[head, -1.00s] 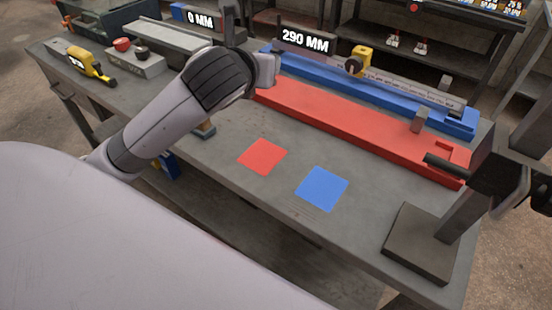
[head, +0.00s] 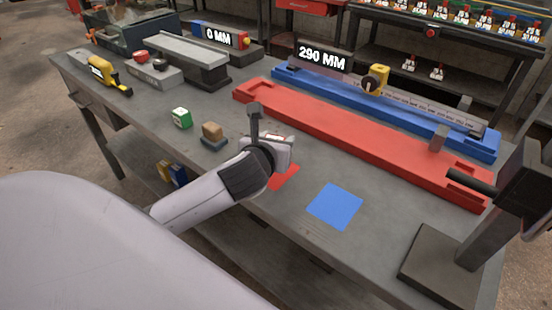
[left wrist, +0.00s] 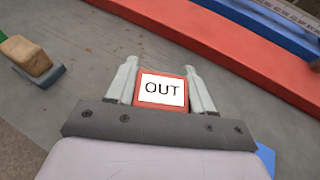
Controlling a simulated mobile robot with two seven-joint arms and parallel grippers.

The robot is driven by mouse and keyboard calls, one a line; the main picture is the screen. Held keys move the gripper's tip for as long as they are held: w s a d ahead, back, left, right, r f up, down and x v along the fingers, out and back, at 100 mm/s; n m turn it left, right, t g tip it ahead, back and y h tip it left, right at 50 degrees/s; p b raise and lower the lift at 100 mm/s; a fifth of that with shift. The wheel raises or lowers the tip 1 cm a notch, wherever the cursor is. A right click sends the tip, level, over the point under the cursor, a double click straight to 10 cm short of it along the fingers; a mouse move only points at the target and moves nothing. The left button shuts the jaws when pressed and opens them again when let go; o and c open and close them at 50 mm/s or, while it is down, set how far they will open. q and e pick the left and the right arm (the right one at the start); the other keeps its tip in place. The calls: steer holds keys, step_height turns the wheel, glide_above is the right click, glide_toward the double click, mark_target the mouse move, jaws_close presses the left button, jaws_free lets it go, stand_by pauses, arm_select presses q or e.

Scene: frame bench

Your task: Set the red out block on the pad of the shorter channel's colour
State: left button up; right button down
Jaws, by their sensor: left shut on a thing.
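My left gripper (head: 278,142) is shut on the red out block (left wrist: 161,91), whose white top reads OUT in the left wrist view. In the head view they are at the red pad (head: 288,177), partly covering it; I cannot tell whether the block touches anything below. The blue pad (head: 335,206) lies bare to the right. The red channel (head: 350,135) runs along the bench, with the blue channel (head: 425,120) behind it. A display beside the blue channel reads 290 MM (head: 321,59). My right gripper is out of view.
A brown block on a grey base (head: 213,133) and a green-and-white cube (head: 182,118) stand left of my gripper. A dark stand (head: 440,265) fills the right front corner.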

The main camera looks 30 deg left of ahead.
arm_select(q)
step_height(320, 180, down, 4)
steer(key=shift+r+b, duration=0.15)
steer(key=shift+b, duration=0.3)
steer(key=shift+f, duration=0.25)
steer(key=shift+f, duration=0.1)
steer(key=o, duration=1)
steer(key=shift+f, duration=0.1)
steer(key=shift+o, duration=0.2)
steer(key=shift+r, duration=0.2)
steer(key=p+v, duration=0.1)
steer(key=v, duration=1.1)
